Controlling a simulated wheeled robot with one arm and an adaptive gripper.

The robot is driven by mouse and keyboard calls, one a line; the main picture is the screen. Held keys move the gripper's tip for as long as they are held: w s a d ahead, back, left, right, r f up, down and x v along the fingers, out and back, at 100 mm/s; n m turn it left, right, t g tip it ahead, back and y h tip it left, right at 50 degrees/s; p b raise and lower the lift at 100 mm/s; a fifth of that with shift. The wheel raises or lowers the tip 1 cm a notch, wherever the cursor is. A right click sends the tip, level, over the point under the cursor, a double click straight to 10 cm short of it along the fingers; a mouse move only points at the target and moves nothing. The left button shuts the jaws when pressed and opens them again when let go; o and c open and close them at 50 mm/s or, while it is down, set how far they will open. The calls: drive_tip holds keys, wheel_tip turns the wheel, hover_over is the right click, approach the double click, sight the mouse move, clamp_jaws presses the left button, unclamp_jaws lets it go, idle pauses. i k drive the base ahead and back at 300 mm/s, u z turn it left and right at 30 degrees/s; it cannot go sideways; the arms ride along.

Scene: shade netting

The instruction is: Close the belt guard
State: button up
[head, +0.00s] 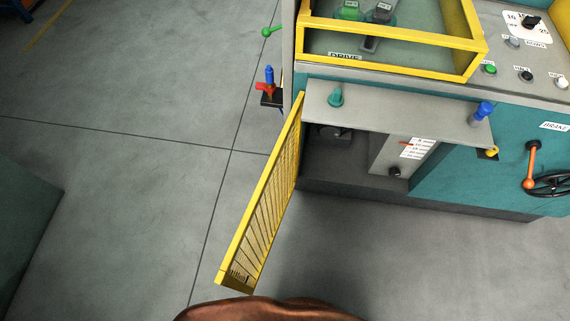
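The belt guard (262,205) is a yellow framed mesh door, left of centre in the head view. It stands open, joined at its far upright edge to the left side of the machine's front opening, and juts out toward me. Its free edge is near the bottom of the view. The opening (345,160) beside it is uncovered and shows a dark recess and a grey panel with a white scale label (417,147). My gripper is not in view.
The teal machine (460,160) fills the upper right. A grey ledge (385,105) with teal and blue knobs overhangs the opening. An orange lever and black handwheel (552,185) stick out at right. Grey floor is clear left of the guard and before the machine.

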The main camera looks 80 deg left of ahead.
sight(226, 277)
drive_tip(key=u, duration=0.05)
drive_tip(key=k, duration=1.3)
drive_tip(key=u, duration=1.95)
drive_tip(key=i, duration=0.5)
drive_tip(key=u, duration=0.75)
drive_tip(key=k, duration=0.9)
drive_tip(key=u, duration=0.85)
drive_tip(key=k, duration=0.3)
drive_tip(key=z, duration=0.05)
drive_tip(key=i, duration=0.9)
drive_tip(key=u, duration=0.55)
